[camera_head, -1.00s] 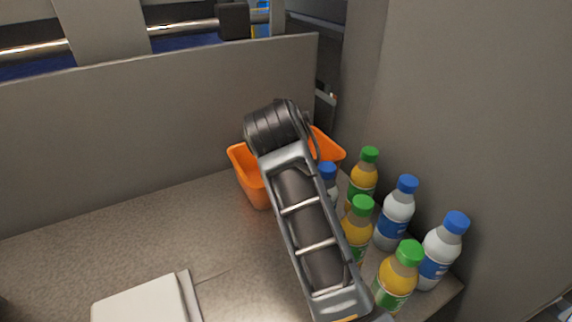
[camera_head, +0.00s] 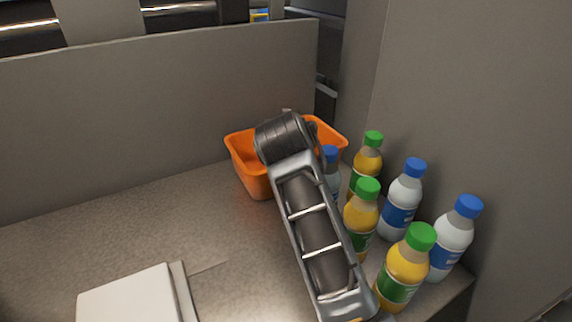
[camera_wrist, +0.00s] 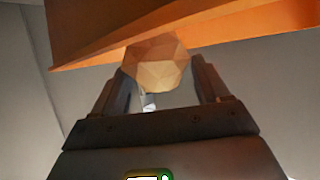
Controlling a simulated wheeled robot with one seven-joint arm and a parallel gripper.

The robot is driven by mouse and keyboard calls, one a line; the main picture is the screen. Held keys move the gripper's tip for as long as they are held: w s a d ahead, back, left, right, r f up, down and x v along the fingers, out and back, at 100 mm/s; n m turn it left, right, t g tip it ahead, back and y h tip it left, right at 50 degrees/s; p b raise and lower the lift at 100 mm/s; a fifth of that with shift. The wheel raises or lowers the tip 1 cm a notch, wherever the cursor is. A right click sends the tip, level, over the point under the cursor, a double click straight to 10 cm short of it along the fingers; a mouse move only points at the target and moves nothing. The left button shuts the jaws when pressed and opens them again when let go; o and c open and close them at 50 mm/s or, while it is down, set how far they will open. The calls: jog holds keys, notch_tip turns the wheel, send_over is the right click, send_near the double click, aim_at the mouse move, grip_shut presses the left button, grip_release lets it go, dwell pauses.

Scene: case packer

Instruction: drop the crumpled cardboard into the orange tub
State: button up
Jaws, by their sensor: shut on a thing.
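The orange tub (camera_head: 243,158) stands on the counter against the back panel, partly hidden behind my arm. In the wrist view the tub's orange wall (camera_wrist: 90,35) fills the top of the picture. The crumpled cardboard (camera_wrist: 157,70) is a tan, faceted lump between the fingers of my gripper (camera_wrist: 160,88). My gripper is shut on it, close to the tub. In the head view my arm hides the gripper and the cardboard. I cannot tell whether the cardboard is over the tub's opening or just outside its rim.
Several bottles stand right of my arm, including an orange one with a green cap (camera_head: 403,270) and a clear one with a blue cap (camera_head: 451,240). A white box (camera_head: 130,298) lies at the front left. The counter's left middle (camera_head: 120,225) is clear.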

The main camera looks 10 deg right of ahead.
jog(key=o, duration=1)
jog(key=shift+r+p, duration=0.3)
notch_tip(320, 180, up, 7)
jog(key=p, duration=0.5)
jog(key=shift+f, duration=0.2)
jog(key=shift+s+a+f+b, duration=0.2)
jog(key=shift+a+f+b, duration=0.2)
jog(key=shift+a, duration=0.1)
jog(key=shift+s+a+f+b, duration=0.2)
jog(key=shift+a+f+b, duration=0.15)
jog(key=shift+a, duration=0.1)
jog(key=shift+s+a+f+n+y+b, duration=0.1)
jog(key=shift+s+a+n+y+b, duration=0.85)
jog(key=shift+s+a, duration=2.3)
jog(key=shift+s+a+f+n+y+b, duration=0.15)
jog(key=shift+s+a+n+y+b, duration=0.8)
jog(key=shift+s+a, duration=2.3)
jog(key=shift+s+a+f+n+y+b, duration=0.1)
jog(key=shift+s+a+n+y+b, duration=1.3)
jog(key=shift+a, duration=3.25)
